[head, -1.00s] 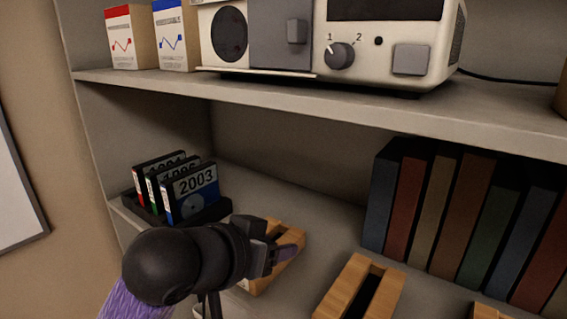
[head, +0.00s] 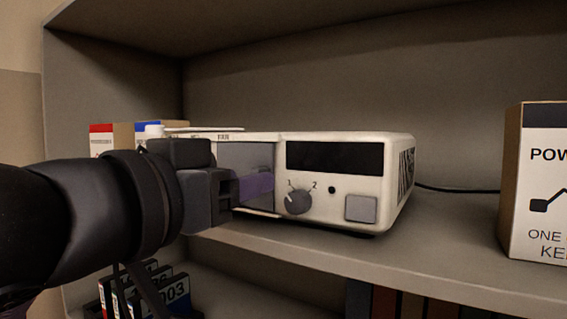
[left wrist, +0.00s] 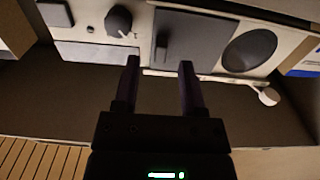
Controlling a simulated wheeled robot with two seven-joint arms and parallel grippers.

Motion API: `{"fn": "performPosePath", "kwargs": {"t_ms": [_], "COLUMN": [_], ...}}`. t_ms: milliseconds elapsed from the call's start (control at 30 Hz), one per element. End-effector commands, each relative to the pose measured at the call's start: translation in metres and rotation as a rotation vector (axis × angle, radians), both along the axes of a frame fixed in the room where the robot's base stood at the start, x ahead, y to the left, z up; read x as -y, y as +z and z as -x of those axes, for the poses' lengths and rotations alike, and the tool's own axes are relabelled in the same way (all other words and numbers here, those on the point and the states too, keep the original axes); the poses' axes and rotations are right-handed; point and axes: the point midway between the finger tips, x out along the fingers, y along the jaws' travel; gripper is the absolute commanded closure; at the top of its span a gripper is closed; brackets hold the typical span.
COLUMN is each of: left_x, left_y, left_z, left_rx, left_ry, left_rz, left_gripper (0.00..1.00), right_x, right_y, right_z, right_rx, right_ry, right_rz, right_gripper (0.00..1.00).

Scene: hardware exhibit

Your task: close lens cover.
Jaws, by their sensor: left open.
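The lens cover is a grey panel (head: 245,155) on the front of a white device (head: 340,195). In the left wrist view the cover (left wrist: 205,40) stands beside the round dark lens (left wrist: 250,50), which is uncovered. Its raised handle (left wrist: 162,42) lies between my fingertips in that picture; I cannot tell whether they touch it. My left gripper (head: 257,185) is open and empty, with its purple fingers in front of the cover; it also shows in the left wrist view (left wrist: 159,65). In the head view my gripper and arm hide the lens. My right gripper is not in view.
A knob marked 1 and 2 (head: 298,202) and a square button (head: 361,208) are right of the cover. Boxes stand left, and another box (head: 535,180) stands far right. The shelf (head: 440,240) between device and right box is mostly clear. Labelled cartridges (head: 172,293) sit below.

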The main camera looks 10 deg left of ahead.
Motion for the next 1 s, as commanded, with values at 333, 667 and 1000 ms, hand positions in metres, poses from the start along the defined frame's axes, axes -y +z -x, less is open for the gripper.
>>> {"fn": "performPosePath", "kwargs": {"t_ms": [333,667,1000], "left_x": [0.007,0.007,0.007], "left_y": [0.000,0.000,0.000], "left_z": [-0.019,-0.019,-0.019], "left_rx": [0.002,0.001,0.001], "left_ry": [0.000,0.000,0.001], "left_rz": [0.000,0.000,0.000], "left_gripper": [0.47,1.00,1.00], "right_x": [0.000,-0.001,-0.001], "right_y": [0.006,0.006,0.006], "right_z": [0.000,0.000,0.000], "right_rx": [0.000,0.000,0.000], "right_ry": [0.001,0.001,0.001], "right_rz": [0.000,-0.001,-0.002], "right_gripper": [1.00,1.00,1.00]}}
